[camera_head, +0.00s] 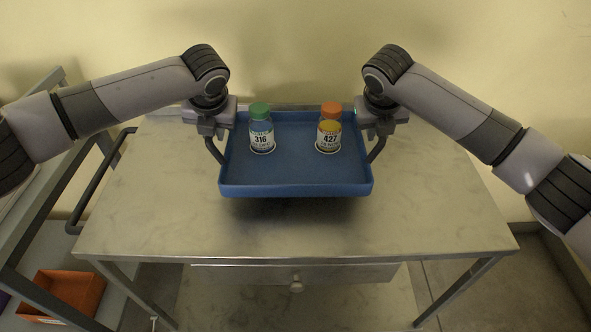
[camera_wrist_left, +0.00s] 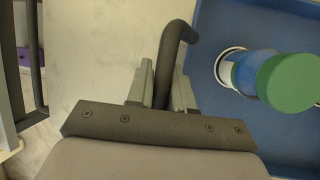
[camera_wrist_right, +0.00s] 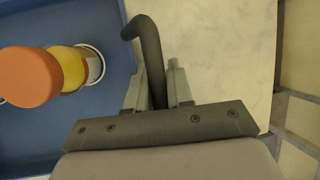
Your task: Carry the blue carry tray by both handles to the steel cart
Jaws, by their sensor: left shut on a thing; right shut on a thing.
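The blue carry tray (camera_head: 296,190) is in the middle of the head view, over the steel cart (camera_head: 150,215), with a shadow beneath its front edge. Whether it touches the cart top I cannot tell. My left gripper (camera_head: 211,136) is shut on the tray's dark left handle (camera_wrist_left: 168,65). My right gripper (camera_head: 380,134) is shut on the dark right handle (camera_wrist_right: 152,62). A green-capped bottle labelled 316 (camera_head: 261,135) stands upright in the tray at left. An orange-capped bottle labelled 427 (camera_head: 328,140) stands upright at right.
The cart top is bare around the tray. The cart has a push bar (camera_head: 100,180) at left and a drawer (camera_head: 330,273) at front. A grey rack with an orange bin (camera_head: 62,292) stands at far left. A yellowish wall (camera_head: 290,40) is close behind.

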